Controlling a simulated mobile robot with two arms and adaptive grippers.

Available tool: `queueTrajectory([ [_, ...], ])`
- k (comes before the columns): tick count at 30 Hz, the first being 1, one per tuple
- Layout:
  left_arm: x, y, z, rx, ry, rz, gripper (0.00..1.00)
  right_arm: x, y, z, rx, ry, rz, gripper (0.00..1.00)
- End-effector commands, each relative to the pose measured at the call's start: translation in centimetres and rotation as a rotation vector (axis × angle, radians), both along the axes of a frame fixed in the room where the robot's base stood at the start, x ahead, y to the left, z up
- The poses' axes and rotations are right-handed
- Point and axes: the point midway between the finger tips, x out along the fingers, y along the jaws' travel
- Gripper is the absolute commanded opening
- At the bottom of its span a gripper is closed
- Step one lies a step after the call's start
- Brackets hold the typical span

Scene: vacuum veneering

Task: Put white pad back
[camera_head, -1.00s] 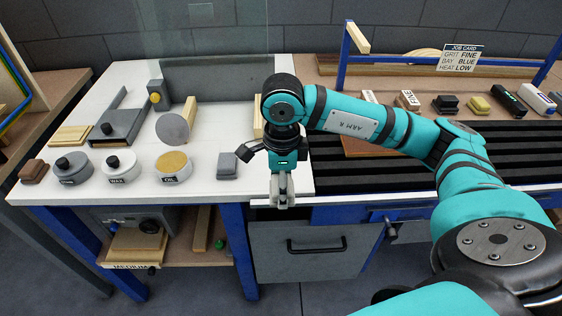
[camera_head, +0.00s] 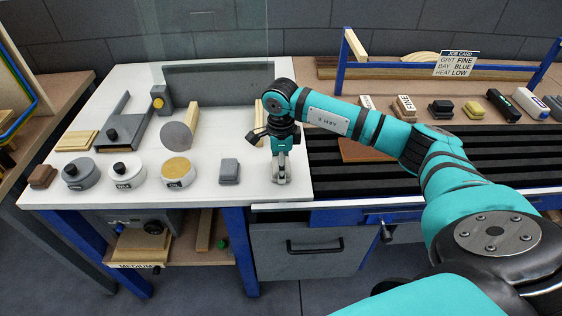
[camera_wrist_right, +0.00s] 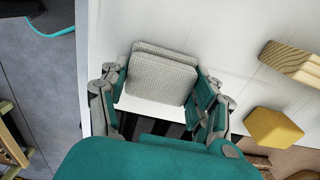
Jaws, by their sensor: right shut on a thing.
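The white pad (camera_wrist_right: 165,75), a pale block with a fine woven texture and a layered edge, is between the fingers of my right gripper (camera_wrist_right: 160,100) in the right wrist view. The gripper is shut on it. In the head view my right gripper (camera_head: 281,172) points down over the front right corner of the white table (camera_head: 205,198). The pad is small and hard to make out there, and I cannot tell whether it touches the table. My left gripper is not in view.
A grey block (camera_head: 229,171) lies to the left of the gripper. Round tins, including one marked OIL (camera_head: 178,172), line the front edge. Pads and blocks, one yellow (camera_head: 473,107), sit on the right bench behind dark slats (camera_head: 380,172). A drawer (camera_head: 312,249) is below.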

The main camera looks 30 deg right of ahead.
Motion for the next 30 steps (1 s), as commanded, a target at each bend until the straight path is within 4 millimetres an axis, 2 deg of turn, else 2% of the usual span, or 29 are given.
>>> queueTrajectory([
  [8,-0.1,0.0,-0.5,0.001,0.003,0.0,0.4,0.0,0.0,-0.4,0.0,-0.001,0.0,0.31],
  [9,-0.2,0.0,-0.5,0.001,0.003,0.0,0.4,0.0,0.0,-0.4,0.0,-0.001,0.0,0.65],
  [14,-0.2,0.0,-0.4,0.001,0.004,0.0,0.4,0.0,0.0,-0.3,0.0,-0.001,0.0,0.86],
  [23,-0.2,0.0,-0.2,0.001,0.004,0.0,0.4,0.0,0.0,-0.1,0.0,-0.001,-0.001,0.87],
  [25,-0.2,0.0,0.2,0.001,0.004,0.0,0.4,0.0,0.0,0.4,0.0,-0.001,-0.001,0.87],
  [28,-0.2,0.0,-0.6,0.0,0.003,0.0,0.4,0.2,0.0,1.3,0.0,-0.006,0.0,0.87],
  [30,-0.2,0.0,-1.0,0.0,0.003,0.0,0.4,0.1,-0.1,2.6,0.0,-0.008,0.0,0.87],
])
